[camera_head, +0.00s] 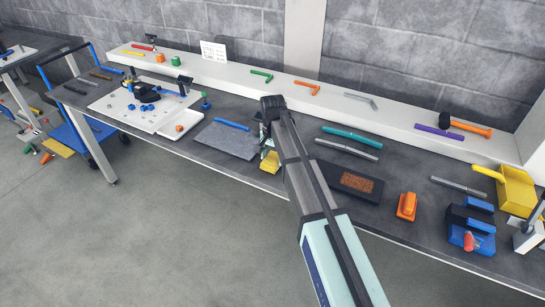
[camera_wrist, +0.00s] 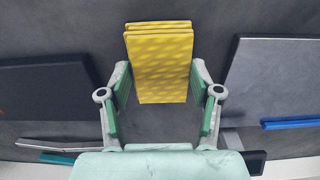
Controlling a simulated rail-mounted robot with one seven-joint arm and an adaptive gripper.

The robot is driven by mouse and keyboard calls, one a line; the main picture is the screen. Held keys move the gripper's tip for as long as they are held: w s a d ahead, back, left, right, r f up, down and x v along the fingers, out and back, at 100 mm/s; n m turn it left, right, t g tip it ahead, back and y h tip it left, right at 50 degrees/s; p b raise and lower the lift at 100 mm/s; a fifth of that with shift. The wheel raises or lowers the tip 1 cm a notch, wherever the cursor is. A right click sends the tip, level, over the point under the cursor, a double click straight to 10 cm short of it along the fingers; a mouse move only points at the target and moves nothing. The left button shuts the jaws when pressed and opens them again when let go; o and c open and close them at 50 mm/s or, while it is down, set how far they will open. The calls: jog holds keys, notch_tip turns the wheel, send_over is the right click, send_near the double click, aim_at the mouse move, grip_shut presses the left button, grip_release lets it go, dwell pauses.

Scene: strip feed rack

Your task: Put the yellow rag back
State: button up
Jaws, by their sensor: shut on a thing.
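The yellow rag (camera_wrist: 160,62) is a folded, patterned pad between the two fingers of my gripper (camera_wrist: 160,84) in the wrist view. The fingers touch its left and right sides, and my gripper is shut on it. In the head view the rag (camera_head: 270,162) shows at the front of the bench, beside my arm. My gripper (camera_head: 267,146) is mostly hidden there by my own arm. I cannot tell whether the rag touches the bench top.
A grey plate (camera_head: 226,139) with a blue bar (camera_head: 232,125) lies to the left. A dark tray (camera_head: 335,174) with a brown patch lies to the right, near an orange block (camera_head: 406,206). A raised white shelf (camera_head: 310,92) with tools runs along the back.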

aim_at(273, 159)
jog(key=shift+f, duration=0.15)
jog(key=o, duration=1.2)
notch_tip(273, 159, up, 12)
jog(key=b, duration=0.2)
jog(key=shift+r, duration=0.2)
